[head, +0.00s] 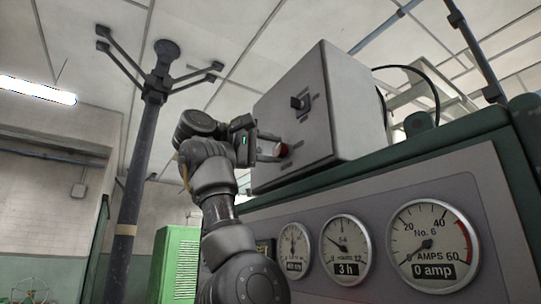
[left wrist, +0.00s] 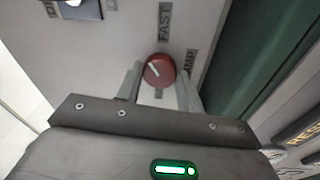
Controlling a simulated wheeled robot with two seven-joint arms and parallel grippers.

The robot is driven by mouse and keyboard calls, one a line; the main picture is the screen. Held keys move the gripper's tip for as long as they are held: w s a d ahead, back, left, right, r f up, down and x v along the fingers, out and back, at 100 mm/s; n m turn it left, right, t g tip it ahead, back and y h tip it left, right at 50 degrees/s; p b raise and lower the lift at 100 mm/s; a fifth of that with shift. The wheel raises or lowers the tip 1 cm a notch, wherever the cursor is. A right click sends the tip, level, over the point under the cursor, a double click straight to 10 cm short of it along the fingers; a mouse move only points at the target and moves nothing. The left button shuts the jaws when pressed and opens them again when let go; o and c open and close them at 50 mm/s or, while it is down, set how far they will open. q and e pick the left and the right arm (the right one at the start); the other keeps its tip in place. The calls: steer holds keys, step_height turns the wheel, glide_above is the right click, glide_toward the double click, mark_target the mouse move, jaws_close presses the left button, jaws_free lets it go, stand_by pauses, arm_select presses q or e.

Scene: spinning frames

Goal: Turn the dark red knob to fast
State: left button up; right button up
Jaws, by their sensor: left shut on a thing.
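The dark red knob (left wrist: 159,70) sits on the face of a light grey box (head: 345,110). It also shows in the head view (head: 282,150), partly covered by my gripper. My left gripper (left wrist: 159,84) has one finger on each side of the knob and is shut on it. In the head view the gripper (head: 272,150) reaches the box face from the left. A white pointer line on the knob points to the upper left in the left wrist view. The FAST label (left wrist: 164,20) is above the knob there. A label ending in AMP (left wrist: 188,62) is at its right.
A black switch (head: 300,102) is on the same face, above the knob. The box stands on a green cabinet (head: 440,140) with several round gauges (head: 432,245) on its front. A dark post (head: 135,180) stands left of my arm.

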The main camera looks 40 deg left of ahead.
arm_select(q)
steer(key=m+b, duration=0.1)
steer(key=m, duration=0.3)
steer(key=shift+h, duration=0.4)
steer(key=shift+m+h+b, duration=0.3)
steer(key=shift+m+b, duration=0.25)
steer(key=shift+m, duration=1.35)
steer(key=o, duration=1)
steer(key=shift+w, duration=0.1)
